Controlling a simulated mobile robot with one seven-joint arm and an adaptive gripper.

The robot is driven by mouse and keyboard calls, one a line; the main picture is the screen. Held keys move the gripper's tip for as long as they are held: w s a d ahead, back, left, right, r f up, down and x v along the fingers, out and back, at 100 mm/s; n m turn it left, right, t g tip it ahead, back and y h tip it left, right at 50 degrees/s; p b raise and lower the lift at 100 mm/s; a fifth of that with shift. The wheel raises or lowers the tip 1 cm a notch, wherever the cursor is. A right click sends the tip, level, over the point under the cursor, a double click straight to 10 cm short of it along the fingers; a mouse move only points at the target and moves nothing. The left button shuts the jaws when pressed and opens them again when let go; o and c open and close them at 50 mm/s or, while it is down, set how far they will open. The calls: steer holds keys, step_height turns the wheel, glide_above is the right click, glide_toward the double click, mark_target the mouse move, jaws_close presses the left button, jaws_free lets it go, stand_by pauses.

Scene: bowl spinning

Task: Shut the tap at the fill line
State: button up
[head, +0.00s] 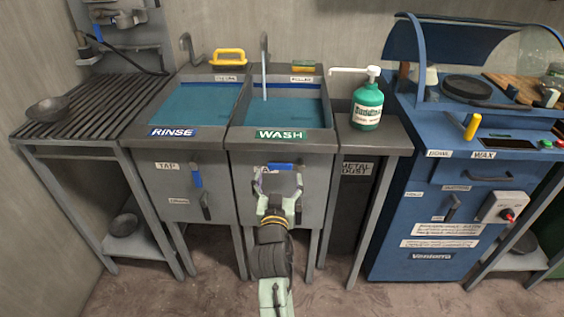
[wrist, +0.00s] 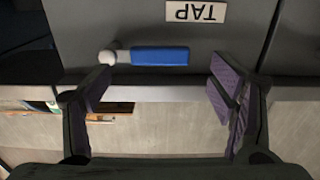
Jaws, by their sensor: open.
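The blue tap lever (head: 281,166) lies level on the front of the wash sink, below the green WASH sign (head: 280,134). In the wrist view the lever (wrist: 160,56) sits just beyond my fingertips, across the gap between them, with a pale pivot at its left end. My gripper (head: 280,188) is open and empty in front of the wash sink; its spread fingers also show in the wrist view (wrist: 162,84). A pale stream (head: 264,86) runs from the wash spout (head: 264,48) into the blue-green water (head: 299,111). I cannot make out a fill line.
The rinse sink (head: 193,107) stands left, with its blue lever (head: 197,177) hanging upright. A green pump bottle (head: 367,106) stands right of the wash sink. A blue machine (head: 426,205) stands further right, and a slatted drain rack (head: 90,103) is at far left.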

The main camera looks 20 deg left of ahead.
mark_target(280, 167)
steer(key=p+x, duration=0.1)
steer(key=x, duration=0.5)
steer(key=shift+c, duration=0.4)
steer(key=c, duration=1.7)
steer(key=shift+o, duration=0.2)
